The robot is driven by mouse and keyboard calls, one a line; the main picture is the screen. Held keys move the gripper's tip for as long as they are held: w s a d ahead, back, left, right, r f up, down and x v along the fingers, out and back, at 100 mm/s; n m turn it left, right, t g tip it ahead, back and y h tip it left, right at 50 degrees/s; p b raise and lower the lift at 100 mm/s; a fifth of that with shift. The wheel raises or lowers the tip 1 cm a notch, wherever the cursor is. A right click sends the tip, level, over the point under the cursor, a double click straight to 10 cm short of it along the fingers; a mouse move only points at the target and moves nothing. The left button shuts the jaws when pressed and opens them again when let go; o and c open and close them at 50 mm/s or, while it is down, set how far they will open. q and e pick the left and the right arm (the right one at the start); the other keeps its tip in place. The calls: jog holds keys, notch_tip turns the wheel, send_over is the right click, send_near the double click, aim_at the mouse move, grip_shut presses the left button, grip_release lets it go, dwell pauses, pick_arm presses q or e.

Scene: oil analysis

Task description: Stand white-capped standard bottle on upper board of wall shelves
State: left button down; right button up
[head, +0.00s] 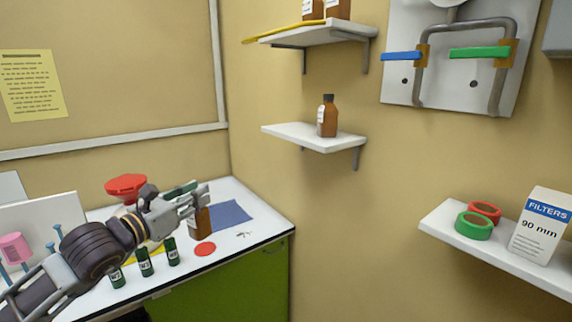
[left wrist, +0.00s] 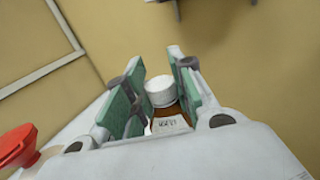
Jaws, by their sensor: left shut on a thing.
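My left gripper (head: 195,203) is over the bench, its fingers shut on a brown bottle (head: 201,223) with a white label. In the left wrist view the bottle's white cap (left wrist: 161,90) shows between the green finger pads (left wrist: 158,92). The bottle looks upright beside a blue mat; I cannot tell whether its base touches the bench. The upper board (head: 325,34) of the wall shelves holds two brown bottles, cut off by the picture's top edge, and a long yellow item along its front left. My right gripper is not in view.
The lower board (head: 300,135) holds a dark-capped brown bottle (head: 327,116). Small green bottles (head: 145,262), a red funnel (head: 126,187) and a red disc (head: 205,249) are on the bench (head: 258,219). A right-hand shelf (head: 450,226) carries tape rolls and a filter box.

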aim_at(195, 235)
pick_arm(q)
jog(key=f, duration=0.3)
jog(key=s+f+n+y, duration=0.1)
jog(key=f, duration=0.2)
jog(key=s+f+t+y, duration=0.1)
jog(key=f, duration=0.2)
jog(key=shift+f, duration=0.25)
jog(key=s+f+n+t+y, duration=0.1)
jog(key=s+f+n+y, duration=0.15)
jog(key=f, duration=1.25)
jog(key=s+f+n+y, duration=0.2)
jog(key=s+f+y, duration=0.2)
jog(key=f, duration=1)
jog(key=shift+m+h, duration=0.35)
jog(key=shift+h, duration=0.3)
jog(key=shift+w+d+r, duration=0.1)
jog(key=shift+d+r, duration=0.25)
jog(key=shift+r, duration=0.35)
jog(key=shift+w+d+r, duration=0.1)
jog(key=shift+d+r, duration=0.3)
jog(key=shift+r, duration=0.25)
jog(key=shift+w+d+r, duration=0.1)
jog(key=shift+d+r, duration=0.25)
jog(key=shift+r, duration=0.35)
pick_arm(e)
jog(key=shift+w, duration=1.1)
pick_arm(q)
jog(key=shift+f, duration=0.1)
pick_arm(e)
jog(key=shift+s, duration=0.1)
